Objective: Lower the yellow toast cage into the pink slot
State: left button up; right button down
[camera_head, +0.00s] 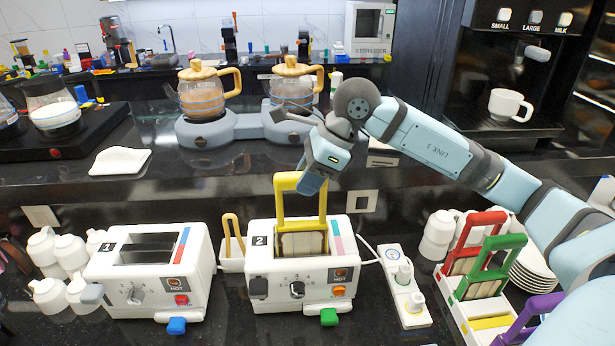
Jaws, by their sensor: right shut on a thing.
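The yellow toast cage (323,208) stands upright over the top of toaster 2 (262,265), with bread (302,243) in its lower part. Its lower end is at the slot opening; I cannot tell how deep it sits. The cage hides most of the slots. My right gripper (311,186) is shut on the cage's top handle and partly covers it. My left gripper is not in view.
Toaster 1 (150,265) stands to the left, its slots empty. A rack (482,308) with red, green and purple cages is at the right, below my right arm. A power strip (403,285) lies beside toaster 2. Glass teapots (201,95) stand on the raised counter behind.

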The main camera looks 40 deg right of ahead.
jog(key=shift+f, duration=0.15)
jog(key=shift+f+b, duration=0.5)
jog(key=shift+b, duration=0.15)
jog(key=c, duration=0.8)
grip_release()
jog(key=shift+r, duration=0.1)
jog(key=shift+r+p, duration=2.05)
jog(key=shift+r, duration=1.4)
jog(key=shift+f, duration=0.1)
